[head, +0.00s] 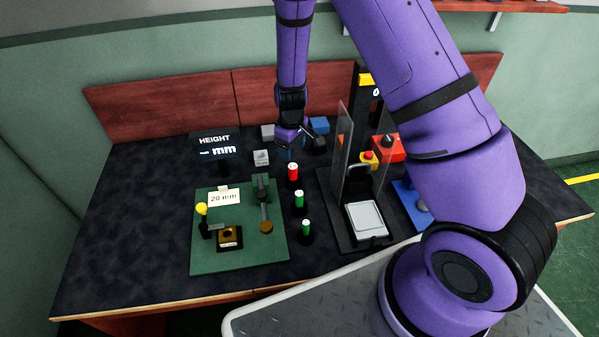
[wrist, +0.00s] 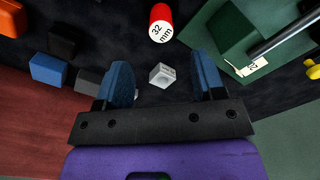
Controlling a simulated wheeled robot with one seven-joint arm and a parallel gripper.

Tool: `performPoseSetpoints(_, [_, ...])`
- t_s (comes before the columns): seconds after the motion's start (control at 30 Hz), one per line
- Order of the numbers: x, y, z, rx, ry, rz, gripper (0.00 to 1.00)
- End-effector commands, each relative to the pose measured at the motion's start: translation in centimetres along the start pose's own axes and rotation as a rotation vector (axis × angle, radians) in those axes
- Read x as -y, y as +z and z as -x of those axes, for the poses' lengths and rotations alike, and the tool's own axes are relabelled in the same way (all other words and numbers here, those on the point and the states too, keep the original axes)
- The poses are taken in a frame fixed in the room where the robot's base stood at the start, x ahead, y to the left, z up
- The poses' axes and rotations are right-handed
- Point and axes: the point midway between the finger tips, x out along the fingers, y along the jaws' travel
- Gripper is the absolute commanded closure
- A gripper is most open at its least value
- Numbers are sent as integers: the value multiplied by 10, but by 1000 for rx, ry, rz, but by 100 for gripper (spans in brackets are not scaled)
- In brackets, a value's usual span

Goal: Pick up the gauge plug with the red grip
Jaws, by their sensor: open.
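The gauge plug with the red grip (head: 293,171) stands upright on the dark table in the head view, at the back of a row with two green-gripped plugs. In the wrist view the red grip (wrist: 160,24) shows at the top, with "32 mm" on its pale end face. My gripper (wrist: 162,82) is open and empty, its two blue fingers apart. The red plug lies beyond the fingertips, apart from them. A small grey block (wrist: 162,75) shows between the fingertips; I cannot tell its height relative to them. In the head view my gripper (head: 291,137) is behind the red plug.
Two green-gripped plugs (head: 299,200) (head: 306,229) stand in front. A green plate (head: 265,254) with a fixture and "20 mm" card is left. A clear-walled press-like stand (head: 336,236) is right. Blue and grey blocks (head: 319,125) lie at the back.

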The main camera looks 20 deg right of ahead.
Motion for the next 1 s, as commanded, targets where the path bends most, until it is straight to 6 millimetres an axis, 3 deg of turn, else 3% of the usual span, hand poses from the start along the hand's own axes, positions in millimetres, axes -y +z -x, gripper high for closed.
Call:
performPoseSetpoints(0.3, [0,1,-43,2,-2,-3,37])
performPoseSetpoints(0.53, [1,1,-58,2,-1,-3,37])
performPoseSetpoints(0.8, [2,3,-94,3,-2,-3,37])
performPoseSetpoints(1.0, [1,2,-101,0,-1,-2,37])
